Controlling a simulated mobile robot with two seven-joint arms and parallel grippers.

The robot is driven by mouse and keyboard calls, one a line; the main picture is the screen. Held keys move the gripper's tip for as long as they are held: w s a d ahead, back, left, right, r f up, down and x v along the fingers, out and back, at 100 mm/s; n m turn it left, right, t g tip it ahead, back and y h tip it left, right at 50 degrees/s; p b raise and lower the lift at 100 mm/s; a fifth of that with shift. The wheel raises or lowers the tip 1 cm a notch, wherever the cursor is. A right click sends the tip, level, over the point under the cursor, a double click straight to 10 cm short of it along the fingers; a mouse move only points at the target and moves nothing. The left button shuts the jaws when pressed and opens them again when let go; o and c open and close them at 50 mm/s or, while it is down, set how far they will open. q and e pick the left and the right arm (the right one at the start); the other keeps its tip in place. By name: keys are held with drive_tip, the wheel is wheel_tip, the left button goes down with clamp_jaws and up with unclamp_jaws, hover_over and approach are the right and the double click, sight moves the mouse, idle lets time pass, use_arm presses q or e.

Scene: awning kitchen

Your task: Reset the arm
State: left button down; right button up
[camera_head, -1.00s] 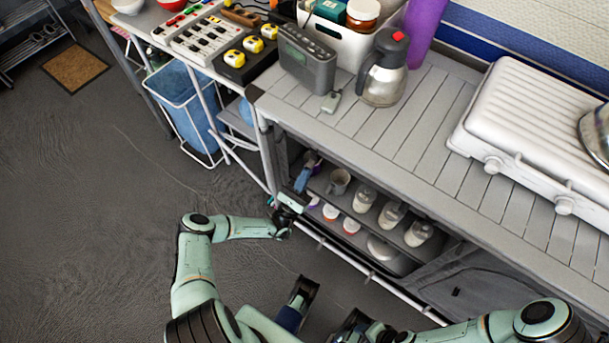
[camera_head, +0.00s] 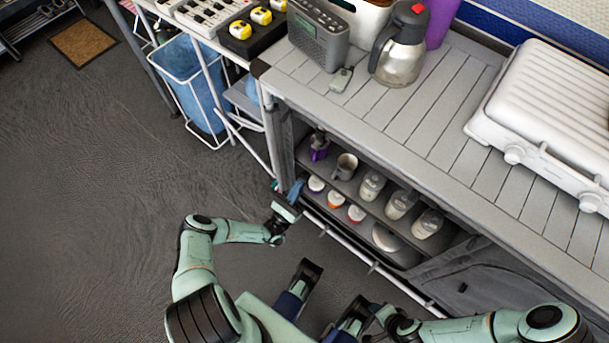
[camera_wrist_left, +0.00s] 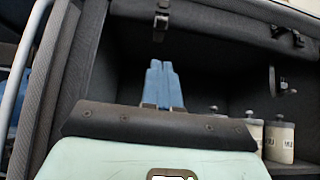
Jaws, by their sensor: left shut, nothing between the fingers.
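My left arm (camera_head: 197,262) comes in from the left and is bent at the elbow. Its gripper (camera_head: 296,188) is at the front left of the open shelf under the counter, with its blue fingers together and empty. In the left wrist view the blue fingers (camera_wrist_left: 163,85) lie side by side and point into the dark shelf, touching nothing that I can see. My right arm (camera_head: 480,328) comes in from the lower right. Its fingers cannot be made out.
The shelf holds a purple item (camera_head: 319,150), a grey mug (camera_head: 345,166) and several jars (camera_head: 401,204). A metal rail (camera_head: 340,238) runs along its front. Above is the slatted counter (camera_head: 415,105) with a radio (camera_head: 317,36) and a steel jug (camera_head: 399,55).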

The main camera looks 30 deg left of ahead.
use_arm(q)
drive_tip(key=shift+s+f, duration=0.35)
drive_tip(key=shift+f, duration=0.05)
